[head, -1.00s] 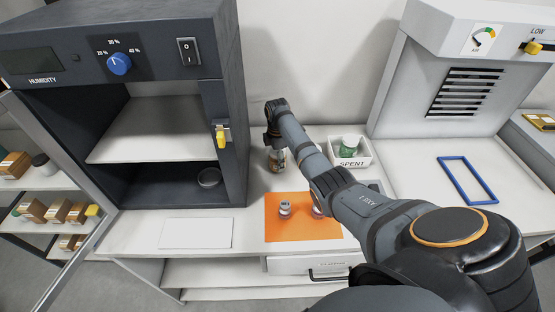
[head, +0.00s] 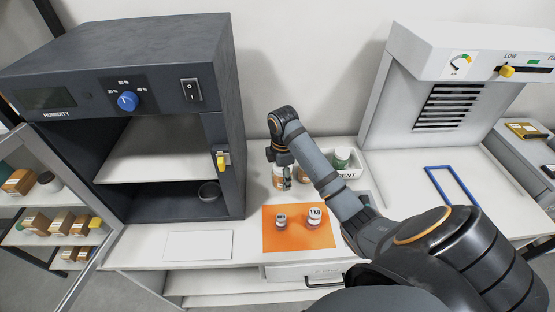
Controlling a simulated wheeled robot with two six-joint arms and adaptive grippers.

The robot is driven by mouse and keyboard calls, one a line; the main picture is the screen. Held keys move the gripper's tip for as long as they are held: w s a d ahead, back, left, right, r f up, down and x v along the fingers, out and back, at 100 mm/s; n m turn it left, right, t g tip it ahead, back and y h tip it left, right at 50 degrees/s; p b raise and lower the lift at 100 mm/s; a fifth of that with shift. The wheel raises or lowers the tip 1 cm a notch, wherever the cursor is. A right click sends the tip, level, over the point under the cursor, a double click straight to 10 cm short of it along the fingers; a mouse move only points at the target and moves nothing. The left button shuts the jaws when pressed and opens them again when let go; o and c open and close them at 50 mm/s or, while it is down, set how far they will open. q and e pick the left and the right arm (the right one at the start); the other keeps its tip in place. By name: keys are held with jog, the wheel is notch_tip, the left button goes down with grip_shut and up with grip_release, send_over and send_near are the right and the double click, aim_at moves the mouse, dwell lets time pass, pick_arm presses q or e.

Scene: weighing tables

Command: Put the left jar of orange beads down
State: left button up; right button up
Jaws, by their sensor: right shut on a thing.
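The jar looks upright, at or close to the white table (head: 252,196) behind the orange mat. The fingers partly cover it, and I cannot tell whether its base touches the table. My left gripper is out of view.
The orange mat (head: 298,241) holds two small labelled pieces, left (head: 281,221) and right (head: 314,217). The dark humidity cabinet (head: 229,130) stands open at left. A white pad (head: 198,246) lies in front.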

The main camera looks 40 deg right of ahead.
jog(key=shift+s+a+r+p, duration=0.15)
jog(key=shift+s+a+r, duration=0.1)
jog(key=shift+s, duration=0.25)
jog(key=shift+s+a+r+p, duration=0.15)
jog(key=shift+s+r, duration=0.1)
jog(key=shift+s, duration=0.25)
notch_tip(320, 180, down, 7)
jog(key=b, duration=0.7)
jog(key=shift+r+p, duration=4.1)
jog(key=shift+p, duration=0.15)
pick_arm(q)
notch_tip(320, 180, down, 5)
jog(key=b, duration=0.7)
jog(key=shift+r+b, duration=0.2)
jog(key=shift+b, duration=0.1)
pick_arm(e)
notch_tip(320, 180, down, 7)
jog(key=shift+w+f, duration=0.1)
jog(key=shift+f, duration=0.1)
